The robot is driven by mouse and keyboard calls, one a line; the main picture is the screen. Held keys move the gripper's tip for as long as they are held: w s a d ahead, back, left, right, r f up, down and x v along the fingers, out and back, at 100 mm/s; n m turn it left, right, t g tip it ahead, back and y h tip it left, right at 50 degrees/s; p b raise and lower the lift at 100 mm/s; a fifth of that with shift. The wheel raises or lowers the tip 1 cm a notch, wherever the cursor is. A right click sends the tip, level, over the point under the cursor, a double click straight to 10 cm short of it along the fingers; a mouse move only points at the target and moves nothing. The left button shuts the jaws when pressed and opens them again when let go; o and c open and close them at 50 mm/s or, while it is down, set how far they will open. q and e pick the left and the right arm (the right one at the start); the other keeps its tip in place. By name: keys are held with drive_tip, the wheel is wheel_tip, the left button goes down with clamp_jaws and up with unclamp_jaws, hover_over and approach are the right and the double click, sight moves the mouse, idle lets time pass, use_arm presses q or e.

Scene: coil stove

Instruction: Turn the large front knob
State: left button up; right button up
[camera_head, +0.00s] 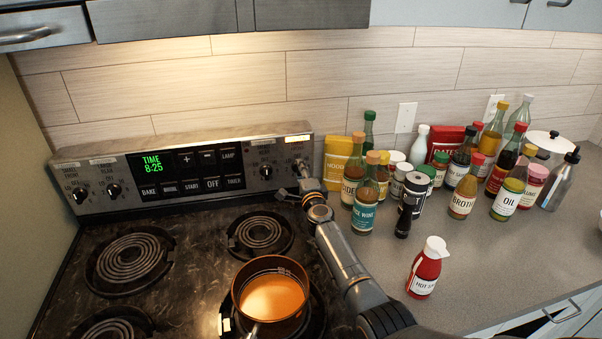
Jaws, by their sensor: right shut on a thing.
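The stove's back control panel (200,170) has two black knobs on its left, a left one (79,195) and one beside it (114,190), and another black knob (266,172) right of the display. My right gripper (305,176) is at the panel's right end, shut on the rightmost knob there. The gripper and arm hide most of that knob, and its label is too small to read. My right arm crosses the right side of the stovetop. My left gripper is not in view.
A copper pot (268,318) with orange contents stands on the front right coil, close to my right arm. Several bottles and jars crowd the counter (490,260) to the right. A red bottle (427,268) stands nearer the front. The left coils are bare.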

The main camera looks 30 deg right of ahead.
drive_tip(key=o, duration=1.2)
drive_tip(key=shift+c, duration=0.2)
